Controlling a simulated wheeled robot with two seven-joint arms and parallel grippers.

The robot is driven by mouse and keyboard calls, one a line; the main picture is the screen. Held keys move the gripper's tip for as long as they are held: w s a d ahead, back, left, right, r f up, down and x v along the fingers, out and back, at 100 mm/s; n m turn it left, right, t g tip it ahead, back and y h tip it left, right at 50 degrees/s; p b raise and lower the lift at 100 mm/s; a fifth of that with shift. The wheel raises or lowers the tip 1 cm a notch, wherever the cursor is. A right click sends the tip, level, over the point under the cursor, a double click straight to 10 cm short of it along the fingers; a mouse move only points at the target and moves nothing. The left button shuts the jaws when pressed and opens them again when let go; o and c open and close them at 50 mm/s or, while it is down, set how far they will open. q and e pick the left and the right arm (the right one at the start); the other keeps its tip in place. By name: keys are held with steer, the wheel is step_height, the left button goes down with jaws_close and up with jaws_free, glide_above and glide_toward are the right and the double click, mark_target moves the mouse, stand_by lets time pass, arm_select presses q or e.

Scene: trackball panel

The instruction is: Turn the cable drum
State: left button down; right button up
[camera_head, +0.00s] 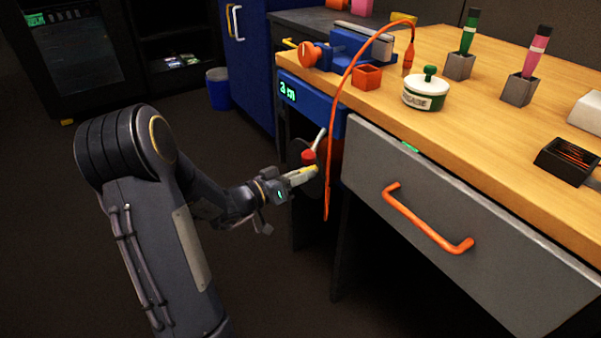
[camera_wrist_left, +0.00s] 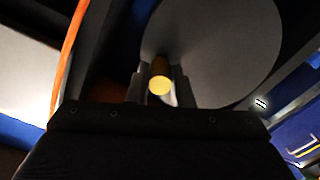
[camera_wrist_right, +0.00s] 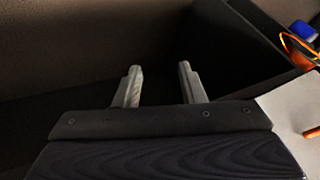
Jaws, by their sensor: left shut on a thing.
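The cable drum shows as a large grey disc (camera_wrist_left: 225,45) in the left wrist view. In the head view its dark side (camera_head: 323,165) is partly hidden, below a blue housing with a lit readout (camera_head: 288,91). My left gripper (camera_head: 308,173) is at the drum, shut on its yellow-ended handle (camera_wrist_left: 160,84), which sits between the fingers. A lever with a red knob (camera_head: 309,156) stands just above the gripper. An orange cable (camera_head: 338,95) hangs over the bench edge beside the drum. My right gripper (camera_wrist_right: 157,88) is open and empty, in the right wrist view only.
The wooden bench (camera_head: 470,130) carries a blue vise (camera_head: 355,50), an orange box (camera_head: 367,77), a white tin (camera_head: 426,95) and tools in stands. A grey drawer with an orange handle (camera_head: 425,225) is right of the drum. The floor in front is clear.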

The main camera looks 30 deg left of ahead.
stand_by(0.4)
arm_select(q)
steer(key=c, duration=1.3)
jaws_free()
steer(key=p+v, duration=0.1)
steer(key=v, duration=0.7)
